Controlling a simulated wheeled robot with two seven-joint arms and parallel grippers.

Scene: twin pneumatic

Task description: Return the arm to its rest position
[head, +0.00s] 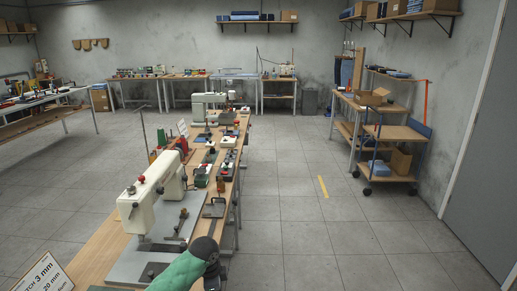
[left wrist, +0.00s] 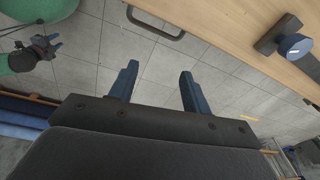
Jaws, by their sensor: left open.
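My left gripper (left wrist: 160,68) shows in the left wrist view with its two blue fingers apart and nothing between them. Beyond the fingers are floor tiles and the edge of a wooden bench top (left wrist: 215,42). In the head view a green arm of mine (head: 182,272) with a dark wrist joint reaches in at the bottom, over the near end of the bench; its fingers are not visible there. Another gripper of mine (left wrist: 42,48), small and dark with blue tips beside a green arm link, shows at the upper left of the left wrist view. Its opening is too small to judge.
A bench handle (left wrist: 155,22) and a blue-knobbed fixture (left wrist: 292,45) are near my left gripper. Floor (head: 310,235) to the right is clear.

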